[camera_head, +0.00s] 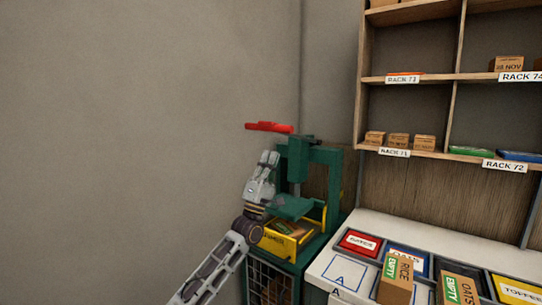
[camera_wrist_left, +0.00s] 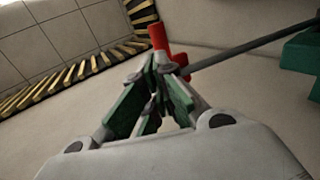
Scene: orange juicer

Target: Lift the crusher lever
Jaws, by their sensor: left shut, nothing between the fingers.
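The crusher (camera_head: 298,165) is a green frame standing against the wall in the head view. Its red lever handle (camera_head: 268,127) sticks out to the left near the top. In the left wrist view the red handle (camera_wrist_left: 158,36) shows just beyond my fingertips, with a grey rod (camera_wrist_left: 245,45) running from it to a green part at the right edge. My left gripper (camera_head: 269,157) points up below the red handle, with a small gap in the head view. Its fingers (camera_wrist_left: 154,62) are closed together with nothing between them. Whether they touch the handle I cannot tell. My right gripper is not in view.
A yellow bin (camera_head: 280,244) sits in the crusher's lower part, above a wire cage (camera_head: 268,287). A white counter (camera_head: 372,226) with trays and cartons stands to the right, below a wooden rack (camera_head: 410,155). The wall area left of the crusher is clear.

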